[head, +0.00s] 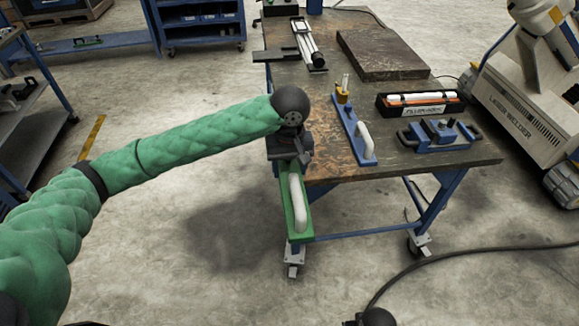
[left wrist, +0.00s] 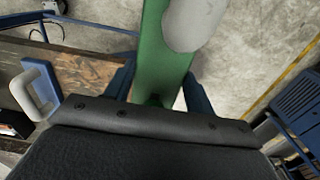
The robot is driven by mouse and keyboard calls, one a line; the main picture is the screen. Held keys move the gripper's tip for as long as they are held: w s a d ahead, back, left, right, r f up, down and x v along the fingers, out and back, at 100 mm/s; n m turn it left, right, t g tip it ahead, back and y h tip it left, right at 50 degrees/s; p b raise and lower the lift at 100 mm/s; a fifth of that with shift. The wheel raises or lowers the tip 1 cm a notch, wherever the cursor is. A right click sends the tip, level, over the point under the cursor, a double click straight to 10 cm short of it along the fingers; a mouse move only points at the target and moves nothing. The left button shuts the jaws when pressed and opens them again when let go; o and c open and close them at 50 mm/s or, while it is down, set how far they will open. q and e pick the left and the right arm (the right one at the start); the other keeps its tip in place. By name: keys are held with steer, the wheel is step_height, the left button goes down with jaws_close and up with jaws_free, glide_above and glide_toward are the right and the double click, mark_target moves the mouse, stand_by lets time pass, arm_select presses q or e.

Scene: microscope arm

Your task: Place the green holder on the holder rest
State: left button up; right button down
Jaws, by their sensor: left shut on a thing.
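The green holder (head: 286,212) is a long green plate with a white handle (head: 297,203). It hangs over the floor just off the near left corner of the workbench. My left gripper (head: 290,158) is shut on its far end. In the left wrist view, the green holder (left wrist: 160,60) runs between the two dark blue fingers of my left gripper (left wrist: 158,92), with the white handle at the top. I cannot clearly identify the holder rest. A similar blue holder (head: 352,128) with a white handle lies on the workbench.
The workbench (head: 425,168) also carries a blue-black clamp-like device (head: 440,136), a black case (head: 420,103), a dark slab (head: 382,56) and a metal slide (head: 308,45). A laser welder (head: 525,105) stands to the right. A cable (head: 470,252) crosses the floor.

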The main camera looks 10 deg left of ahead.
arm_select(q)
steer(key=s+a+f+m, duration=0.1)
steer(key=a+f, duration=0.5)
steer(key=f, duration=0.5)
steer(key=s+a+f+m, duration=0.2)
steer(key=a+f, duration=0.4)
steer(key=f, duration=0.4)
steer(key=shift+a+f, duration=0.15)
steer(key=shift+f, duration=0.2)
steer(key=shift+a, duration=0.15)
